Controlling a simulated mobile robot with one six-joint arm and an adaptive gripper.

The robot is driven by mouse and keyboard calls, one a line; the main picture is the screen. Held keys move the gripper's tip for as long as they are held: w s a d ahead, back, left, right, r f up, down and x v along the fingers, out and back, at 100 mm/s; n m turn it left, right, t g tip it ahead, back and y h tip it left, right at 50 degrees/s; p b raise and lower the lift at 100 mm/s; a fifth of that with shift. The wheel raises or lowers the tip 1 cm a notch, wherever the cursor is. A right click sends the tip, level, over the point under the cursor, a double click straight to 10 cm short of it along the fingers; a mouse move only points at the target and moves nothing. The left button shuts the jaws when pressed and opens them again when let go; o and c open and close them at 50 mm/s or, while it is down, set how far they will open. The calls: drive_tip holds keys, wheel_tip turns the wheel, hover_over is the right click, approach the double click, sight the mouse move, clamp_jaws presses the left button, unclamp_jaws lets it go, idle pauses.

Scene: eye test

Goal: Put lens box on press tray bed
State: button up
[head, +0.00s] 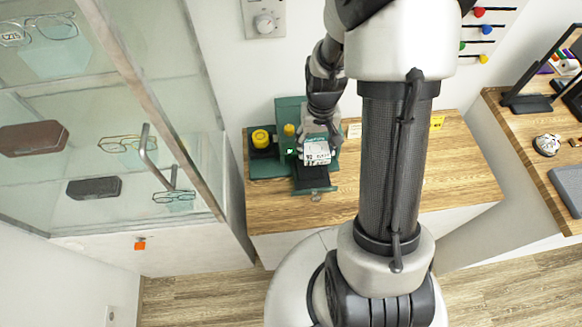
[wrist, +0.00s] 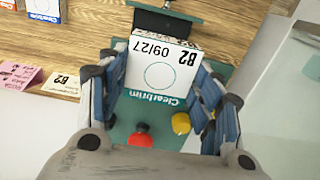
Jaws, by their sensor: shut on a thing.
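The lens box (head: 317,153) is white with a green end and is held in my gripper (head: 320,132). In the wrist view the lens box (wrist: 162,68) shows "B2 09/27" and "Clearbrim" between my two fingers (wrist: 160,82). The green press (head: 290,112) stands on the wooden counter. Its dark tray bed (head: 311,179) sticks out at the front, with a green front and a handle. The box is over the back part of the bed and hides it. Whether the box touches the bed, I cannot tell.
In the wrist view, a red knob (wrist: 140,137) and a yellow knob (wrist: 181,123) are close to the fingers. Other boxes (wrist: 44,12) and paper labels (wrist: 62,84) lie to the side. A glass cabinet (head: 140,90) stands left. The counter (head: 465,180) is clear at right.

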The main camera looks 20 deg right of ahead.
wheel_tip(320, 180, down, 14)
drive_tip(key=b, duration=0.3)
drive_tip(key=shift+d+r, duration=0.1)
drive_tip(key=shift+r, duration=0.1)
drive_tip(key=shift+w+f+b, duration=0.15)
drive_tip(key=shift+w+b, duration=0.05)
drive_tip(key=shift+b, duration=0.1)
drive_tip(key=w, duration=0.2)
drive_tip(key=w+d, duration=0.1)
drive_tip(key=shift+w+d+b, duration=0.1)
drive_tip(key=shift+w+b, duration=0.25)
drive_tip(key=shift+w, duration=0.05)
drive_tip(key=shift+s+f, duration=0.15)
drive_tip(key=shift+f, duration=0.35)
drive_tip(key=shift+f+b, duration=0.25)
drive_tip(key=shift+b, duration=0.15)
drive_tip(key=o, duration=1.1)
drive_tip(key=shift+c, duration=0.2)
